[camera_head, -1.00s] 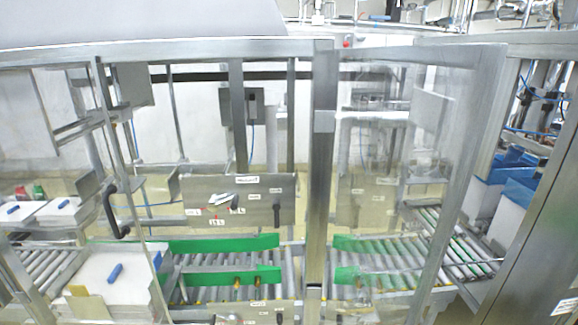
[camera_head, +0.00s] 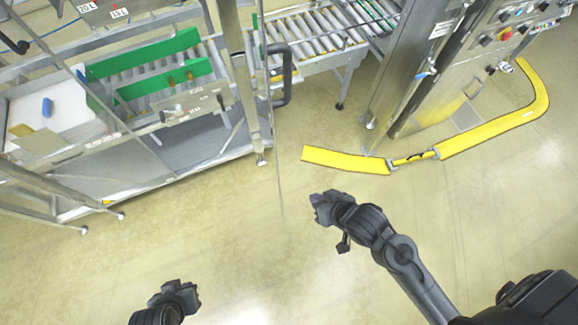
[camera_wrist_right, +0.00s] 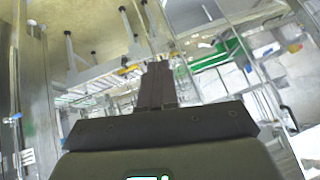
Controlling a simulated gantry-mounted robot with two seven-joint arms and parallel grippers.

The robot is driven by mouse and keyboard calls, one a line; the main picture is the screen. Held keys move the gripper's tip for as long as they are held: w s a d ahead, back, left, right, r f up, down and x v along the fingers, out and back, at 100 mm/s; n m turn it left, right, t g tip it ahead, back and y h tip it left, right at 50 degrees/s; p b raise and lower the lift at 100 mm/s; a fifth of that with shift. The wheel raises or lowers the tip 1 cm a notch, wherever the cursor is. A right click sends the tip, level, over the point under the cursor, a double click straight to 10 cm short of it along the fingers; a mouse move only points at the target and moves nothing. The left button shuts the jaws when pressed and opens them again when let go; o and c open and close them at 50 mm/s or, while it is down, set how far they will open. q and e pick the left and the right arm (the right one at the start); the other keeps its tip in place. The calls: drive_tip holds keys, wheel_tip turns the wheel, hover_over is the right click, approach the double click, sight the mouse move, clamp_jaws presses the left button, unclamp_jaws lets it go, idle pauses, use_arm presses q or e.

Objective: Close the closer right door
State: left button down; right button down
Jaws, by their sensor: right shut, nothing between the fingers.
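The closer right door (camera_head: 273,130) shows in the head view as a thin, nearly edge-on clear panel, standing open and reaching out from the machine frame over the floor. A black handle (camera_head: 287,78) shows beside its upper part. My right gripper (camera_head: 318,207) is shut and empty, to the right of the door's lower end and apart from it in the picture. The right wrist view shows its dark fingers (camera_wrist_right: 157,85) together. My left gripper (camera_head: 180,292) is at the bottom left, away from the door; its fingers are too unclear to read.
A conveyor with green guides (camera_head: 145,52) and a white box (camera_head: 50,105) are inside the frame at left. A roller conveyor (camera_head: 310,40) lies behind the door. A steel cabinet (camera_head: 440,80) stands at right, with yellow floor guards (camera_head: 345,160). The central floor is clear.

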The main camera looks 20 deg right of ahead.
drive_tip(key=w+a+f+g+y+b, duration=0.2)
drive_tip(key=a+f+y+b, duration=0.5)
drive_tip(key=a+y, duration=0.45)
drive_tip(key=w+d+r+g+y+b, duration=0.25)
drive_tip(key=w+d+b, duration=0.35)
drive_tip(key=d, duration=0.5)
drive_tip(key=w+d+r+g+y+b, duration=0.1)
drive_tip(key=w+d+r+y+b, duration=0.3)
drive_tip(key=d, duration=0.8)
drive_tip(key=w+a+f+h+p, duration=0.1)
drive_tip(key=w+a+h+p, duration=0.1)
drive_tip(key=a, duration=1.2)
drive_tip(key=shift+w+m, duration=0.3)
drive_tip(key=shift+w, duration=0.25)
drive_tip(key=shift+a, duration=0.1)
